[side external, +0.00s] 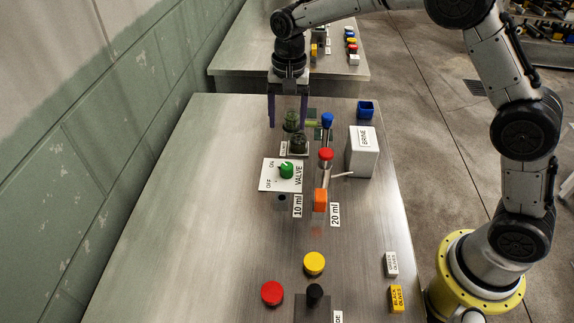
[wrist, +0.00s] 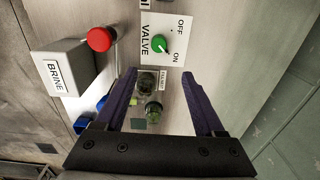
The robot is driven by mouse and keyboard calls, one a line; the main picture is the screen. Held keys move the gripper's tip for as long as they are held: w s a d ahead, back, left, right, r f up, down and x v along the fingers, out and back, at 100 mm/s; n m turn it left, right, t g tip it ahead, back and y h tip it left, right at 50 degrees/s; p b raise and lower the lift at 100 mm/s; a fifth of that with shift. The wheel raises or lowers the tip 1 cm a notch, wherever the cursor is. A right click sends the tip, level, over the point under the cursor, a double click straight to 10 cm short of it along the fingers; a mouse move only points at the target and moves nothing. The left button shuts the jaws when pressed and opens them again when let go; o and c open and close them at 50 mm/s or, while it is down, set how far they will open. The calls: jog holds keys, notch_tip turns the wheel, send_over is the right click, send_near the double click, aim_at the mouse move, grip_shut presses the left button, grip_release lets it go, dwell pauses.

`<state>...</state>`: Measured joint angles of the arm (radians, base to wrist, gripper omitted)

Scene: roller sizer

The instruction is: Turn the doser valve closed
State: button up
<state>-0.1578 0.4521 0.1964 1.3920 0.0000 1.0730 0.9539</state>
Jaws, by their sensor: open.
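The doser valve is a green knob (side external: 286,170) on a white plate (side external: 265,186) marked VALVE, ON and OFF. In the wrist view the knob (wrist: 160,43) sits at the top, and its pale pointer mark seems to face the ON side. My gripper (side external: 288,122) is open, fingers down, behind the valve in the side view and apart from it. In the wrist view the gripper (wrist: 157,74) has both fingers spread below the plate, with nothing held between them.
Dark green jars (side external: 299,143) stand near my fingers, behind the valve. A red-topped post (side external: 326,155), a blue-topped post (side external: 327,121) and a white BRINE box (side external: 362,150) stand to the right. An orange block (side external: 320,200) is in front. The table's left side is clear.

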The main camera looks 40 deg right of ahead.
aim_at(287, 165)
notch_tip(287, 165, down, 15)
jog(key=shift+s+a+f, duration=0.1)
jog(key=shift+s+a, duration=0.05)
dwell(0.4)
grip_shut()
dwell(0.3)
